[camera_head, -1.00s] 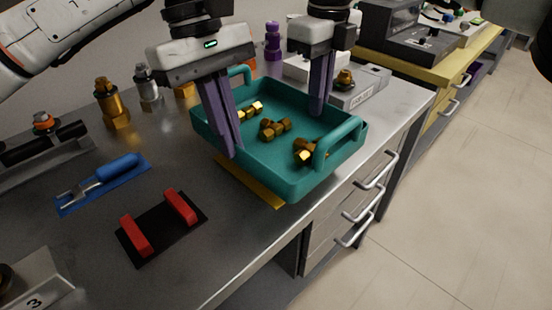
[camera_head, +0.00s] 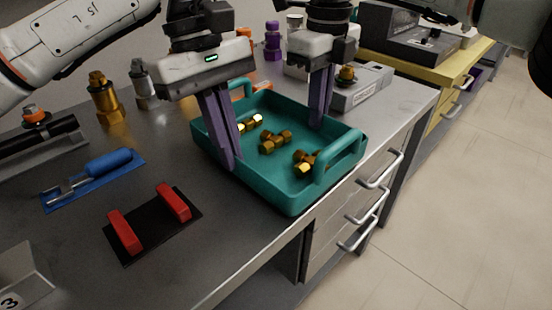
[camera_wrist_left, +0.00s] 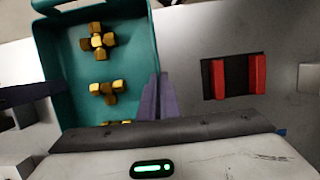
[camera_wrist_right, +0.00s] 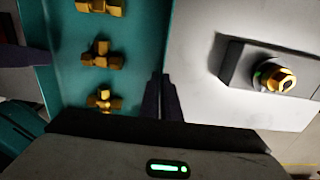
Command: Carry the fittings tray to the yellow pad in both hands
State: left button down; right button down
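The teal fittings tray (camera_head: 291,202) sits near the right edge of the grey bench, level, with several brass fittings (camera_head: 273,141) inside. It also shows in the left wrist view (camera_wrist_left: 75,50) and the right wrist view (camera_wrist_right: 72,75). My left gripper (camera_head: 228,160) is shut on the tray's left wall, its purple fingers close together at the rim. My right gripper (camera_head: 317,122) is shut on the opposite wall. The yellow pad is not visible now; the tray appears to cover it. I cannot tell whether the tray's underside touches the pad.
Left of the tray lie a black plate with red blocks (camera_head: 151,226) and a blue-handled tool on a blue mat (camera_head: 95,178). Brass (camera_head: 104,98) and silver fittings stand behind. A grey block with a fitting (camera_head: 358,92) is close behind the tray. Drawer handles (camera_head: 380,170) project below the bench edge.

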pick_arm(q)
jog(key=shift+f, duration=0.45)
pick_arm(e)
jog(key=shift+d+f, duration=0.1)
jog(key=shift+f, duration=0.3)
pick_arm(q)
jog(key=c, duration=2)
grip_release()
pick_arm(e)
jog(key=c, duration=2)
grip_release()
pick_arm(q)
jog(key=shift+r, duration=0.1)
pick_arm(e)
jog(key=shift+r, duration=0.25)
notch_tip(320, 180, up, 7)
jog(key=shift+r, duration=0.1)
pick_arm(q)
jog(key=v, duration=1.2)
